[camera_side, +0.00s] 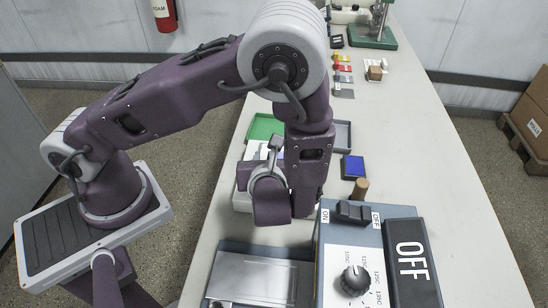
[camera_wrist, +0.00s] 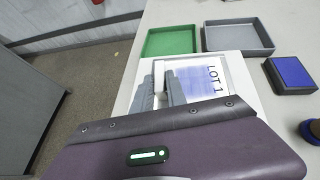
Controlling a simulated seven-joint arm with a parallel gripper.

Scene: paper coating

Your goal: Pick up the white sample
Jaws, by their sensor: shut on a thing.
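A white sample sheet (camera_wrist: 203,80) marked LOT 1 lies face up in the wrist view, with a bluish tint on its face. It is on or in a pale white holder (camera_wrist: 245,92); I cannot tell how far it is lifted. My gripper (camera_wrist: 160,80) is at the sheet's left edge, its two grey fingers closed on that edge. In the side view my wrist hides the fingers and most of the sheet; only part of the white holder (camera_side: 242,200) shows at the left of my wrist.
A green tray (camera_wrist: 170,41) and a grey tray (camera_wrist: 238,37) lie behind the sheet. A blue pad (camera_wrist: 292,74) is to the right. In the side view, a machine with an OFF panel (camera_side: 412,262) and a metal plate (camera_side: 262,279) stand in front.

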